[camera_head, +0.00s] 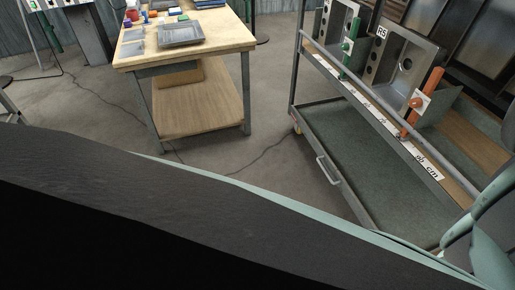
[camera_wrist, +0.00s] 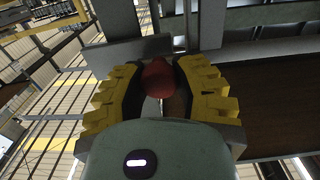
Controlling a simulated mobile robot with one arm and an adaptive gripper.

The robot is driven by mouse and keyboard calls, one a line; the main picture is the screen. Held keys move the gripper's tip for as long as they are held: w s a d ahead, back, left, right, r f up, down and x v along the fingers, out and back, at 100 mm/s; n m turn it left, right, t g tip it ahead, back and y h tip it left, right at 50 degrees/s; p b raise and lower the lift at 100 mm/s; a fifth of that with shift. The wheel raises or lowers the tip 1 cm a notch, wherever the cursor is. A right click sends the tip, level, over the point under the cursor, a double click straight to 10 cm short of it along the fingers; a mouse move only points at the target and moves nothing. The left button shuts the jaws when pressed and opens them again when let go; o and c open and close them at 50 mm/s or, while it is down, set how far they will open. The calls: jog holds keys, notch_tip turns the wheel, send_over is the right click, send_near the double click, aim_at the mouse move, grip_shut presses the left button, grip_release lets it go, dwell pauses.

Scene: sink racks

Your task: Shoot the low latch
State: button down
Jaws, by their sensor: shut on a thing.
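In the wrist view my gripper (camera_wrist: 160,88) has its two yellow-padded fingers closed around a dark red rounded knob (camera_wrist: 158,76). What the knob is fixed to is mostly hidden by the fingers and palm. In the head view an orange upright bar latch (camera_head: 424,99) with a round knob stands on the rack at right. A green bar latch (camera_head: 350,45) stands further back on it. No fingers touch either one there, and my gripper is out of that view. I cannot tell which latch the held knob belongs to.
The grey rack (camera_head: 338,165) holds metal sinks (camera_head: 401,60), one labelled R5, above a lower tray. A wooden workbench (camera_head: 215,48) with trays stands at back left. The floor between bench and rack is clear except for thin cables.

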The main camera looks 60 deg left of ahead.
jog(key=shift+w+a, duration=0.1)
jog(key=shift+a, duration=0.15)
jog(key=c, duration=0.9)
grip_release()
jog(key=shift+a, duration=0.15)
jog(key=shift+o, duration=1.2)
jog(key=v, duration=1.2)
jog(key=shift+r, duration=0.1)
